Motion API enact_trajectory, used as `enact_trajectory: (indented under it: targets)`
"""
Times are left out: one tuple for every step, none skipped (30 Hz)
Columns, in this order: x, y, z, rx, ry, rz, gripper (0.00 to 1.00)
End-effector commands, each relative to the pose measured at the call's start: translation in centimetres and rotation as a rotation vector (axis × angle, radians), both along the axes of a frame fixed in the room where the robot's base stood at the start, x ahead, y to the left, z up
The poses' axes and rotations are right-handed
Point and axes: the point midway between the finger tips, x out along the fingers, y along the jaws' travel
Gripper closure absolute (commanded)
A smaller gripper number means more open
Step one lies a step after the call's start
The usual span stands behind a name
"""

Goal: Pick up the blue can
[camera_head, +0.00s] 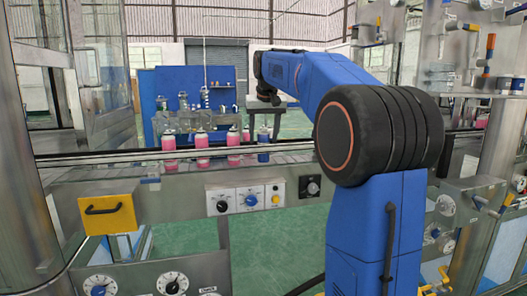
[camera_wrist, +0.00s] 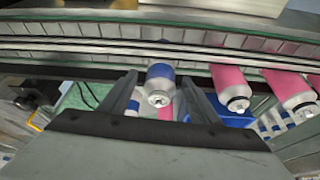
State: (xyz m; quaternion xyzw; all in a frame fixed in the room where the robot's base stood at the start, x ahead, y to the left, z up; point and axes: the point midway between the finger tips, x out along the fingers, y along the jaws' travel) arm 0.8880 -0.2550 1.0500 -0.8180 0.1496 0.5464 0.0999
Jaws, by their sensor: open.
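In the wrist view the blue can (camera_wrist: 160,71) shows between the tips of my two open fingers (camera_wrist: 160,82), with a gap on each side. I cannot tell how far down the fingers reach along the can.
Pink cans (camera_head: 202,150) stand to its left in the head view; two (camera_wrist: 229,83) show right of my fingers in the wrist view. A metal rail (camera_head: 110,157) runs along the conveyor front. A control panel (camera_head: 248,199) is below.

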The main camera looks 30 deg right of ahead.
Motion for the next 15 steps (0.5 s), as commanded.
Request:
enact_trajectory:
  targets:
    - [0.00,0.00,0.03,0.000,0.000,0.000,0.44]
    - [0.00,0.00,0.03,0.000,0.000,0.000,0.44]
    - [-0.01,0.00,0.03,0.000,0.000,0.000,0.44]
    - [-0.01,0.00,0.03,0.000,0.000,0.000,0.46]
    - [-0.01,0.00,0.03,0.000,0.000,0.000,0.53]
    - [-0.01,0.01,0.04,0.000,0.000,0.000,0.63]
    - [-0.01,0.01,0.04,0.000,0.000,0.000,0.70]
    - [-0.01,0.01,0.04,0.000,0.000,0.000,0.77]
    - [-0.01,0.01,0.04,0.000,0.000,0.000,0.87]
    - [-0.01,0.01,0.04,0.000,0.000,0.000,0.94]
    - [-0.01,0.01,0.04,0.000,0.000,0.000,0.99]
    - [-0.02,0.01,0.05,0.000,0.000,0.000,0.99]
    - [-0.02,0.01,0.05,0.000,0.000,0.000,0.99]
    - [-0.02,0.01,0.05,0.000,0.000,0.000,0.99]
    - [-0.02,0.01,0.05,0.000,0.000,0.000,0.99]
